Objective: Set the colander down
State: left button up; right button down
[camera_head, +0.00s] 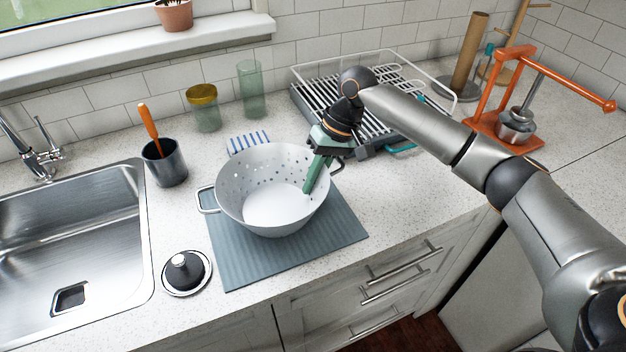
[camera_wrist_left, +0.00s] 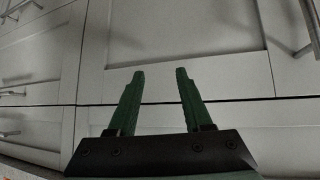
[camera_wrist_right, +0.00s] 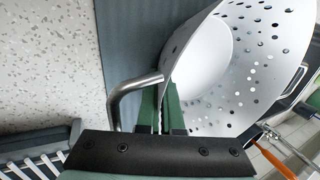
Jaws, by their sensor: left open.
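The white colander (camera_head: 255,215), perforated with metal loop handles, is over the middle of the blue-grey ribbed mat (camera_head: 240,270). I cannot tell whether its base touches the mat. My right gripper (camera_head: 312,180) is at its right side, with its green fingers close together at the rim and handle. In the right wrist view the fingers (camera_wrist_right: 159,105) are closed at the colander's metal handle (camera_wrist_right: 130,92), beside the perforated wall; the exact contact is partly hidden. My left gripper (camera_wrist_left: 157,73) is open and empty, before white cabinet fronts, and out of the head view.
A pot lid (camera_head: 187,272) lies left of the mat, beside the sink (camera_head: 75,235). A dark utensil cup (camera_head: 165,165), glass jars (camera_head: 203,108) and a striped cloth (camera_head: 248,141) are behind. A dish rack (camera_head: 375,85) is back right. The counter right of the mat is clear.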

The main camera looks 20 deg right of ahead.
jog(key=c, duration=1.4)
grip_release()
jog(key=shift+f, duration=0.1)
jog(key=o, duration=0.3)
jog(key=v, duration=1.2)
